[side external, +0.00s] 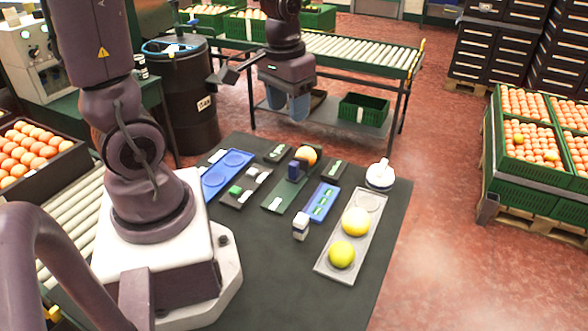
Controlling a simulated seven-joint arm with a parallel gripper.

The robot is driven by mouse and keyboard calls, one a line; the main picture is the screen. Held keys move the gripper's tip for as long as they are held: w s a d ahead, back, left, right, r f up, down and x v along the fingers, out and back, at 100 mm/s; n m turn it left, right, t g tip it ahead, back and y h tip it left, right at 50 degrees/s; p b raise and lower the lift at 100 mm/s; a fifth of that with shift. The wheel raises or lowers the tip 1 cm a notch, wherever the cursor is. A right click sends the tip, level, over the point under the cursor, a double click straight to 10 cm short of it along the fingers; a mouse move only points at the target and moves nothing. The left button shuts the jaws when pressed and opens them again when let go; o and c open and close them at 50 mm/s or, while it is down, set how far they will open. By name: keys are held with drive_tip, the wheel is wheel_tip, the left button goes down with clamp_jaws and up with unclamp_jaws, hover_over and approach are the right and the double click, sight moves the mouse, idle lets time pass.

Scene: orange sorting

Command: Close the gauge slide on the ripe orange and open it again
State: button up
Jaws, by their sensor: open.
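The orange (309,154) sits at the far end of a dark green gauge plate (277,199) on the dark table. A dark blue upright block, which looks like the gauge slide (294,171), stands on the plate just in front of the orange. At this size I cannot tell whether the block touches the fruit. My gripper (287,107) is open and empty, with its blue-grey fingers pointing down. It hangs above and beyond the gauge, apart from the slide and the orange.
A grey tray (330,267) at the right holds two yellowish fruits (356,221). A white round device (380,176) stands behind it. A blue holder (318,204), a small white-and-blue block (300,227), a black tray (240,197) and a blue tray (213,180) flank the gauge. The front tabletop is clear.

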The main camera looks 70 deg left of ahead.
sight(294, 163)
drive_tip(key=w+a+f+n, duration=0.4)
drive_tip(key=a+f, duration=0.6)
drive_tip(key=shift+g, duration=0.3)
drive_tip(key=f, duration=1.3)
drive_tip(key=shift+w+d+f, duration=0.15)
drive_tip(key=shift+d, duration=0.05)
